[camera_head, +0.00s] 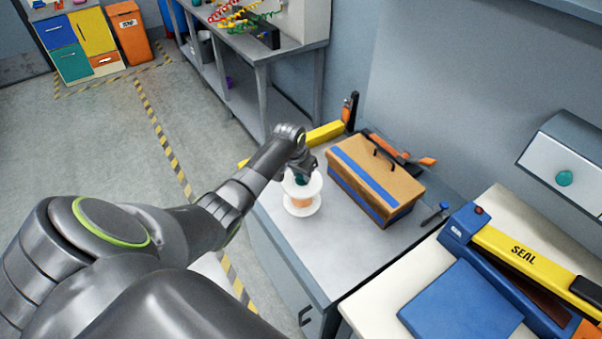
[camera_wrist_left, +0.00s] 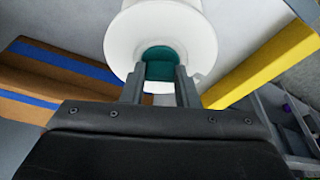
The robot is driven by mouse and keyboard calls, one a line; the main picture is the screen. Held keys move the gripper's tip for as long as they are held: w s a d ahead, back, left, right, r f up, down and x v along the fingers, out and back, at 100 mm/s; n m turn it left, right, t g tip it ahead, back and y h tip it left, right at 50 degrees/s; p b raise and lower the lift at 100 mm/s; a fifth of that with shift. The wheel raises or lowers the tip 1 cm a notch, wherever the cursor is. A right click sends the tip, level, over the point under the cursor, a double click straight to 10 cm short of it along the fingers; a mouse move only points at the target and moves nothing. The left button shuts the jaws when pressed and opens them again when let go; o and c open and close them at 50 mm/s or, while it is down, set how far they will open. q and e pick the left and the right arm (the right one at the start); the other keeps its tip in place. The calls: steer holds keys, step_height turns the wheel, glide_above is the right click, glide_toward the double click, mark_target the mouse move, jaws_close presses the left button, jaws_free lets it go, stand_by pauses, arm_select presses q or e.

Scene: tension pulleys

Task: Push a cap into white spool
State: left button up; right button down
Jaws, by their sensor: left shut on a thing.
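The white spool (camera_head: 302,205) stands upright on the grey bench, with an orange-brown band around its core. In the left wrist view its white flange (camera_wrist_left: 120,42) fills the top middle. My left gripper (camera_head: 300,172) is directly above the spool, pointing down. In the left wrist view the gripper (camera_wrist_left: 160,80) is shut on a teal cap (camera_wrist_left: 159,62), with one finger on each side. The cap is at the centre of the spool's top flange; how deep it sits in the hole cannot be told. My right gripper is not in view.
A blue and yellow sealing machine (camera_head: 520,262) is on the white table at the right. The bench front is clear.

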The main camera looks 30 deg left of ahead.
arm_select(q)
steer(key=shift+s+f, duration=0.1)
steer(key=shift+f, duration=0.05)
steer(key=o, duration=1)
steer(key=v, duration=1.7)
steer(key=shift+r+b, duration=0.25)
steer(key=shift+b, duration=0.1)
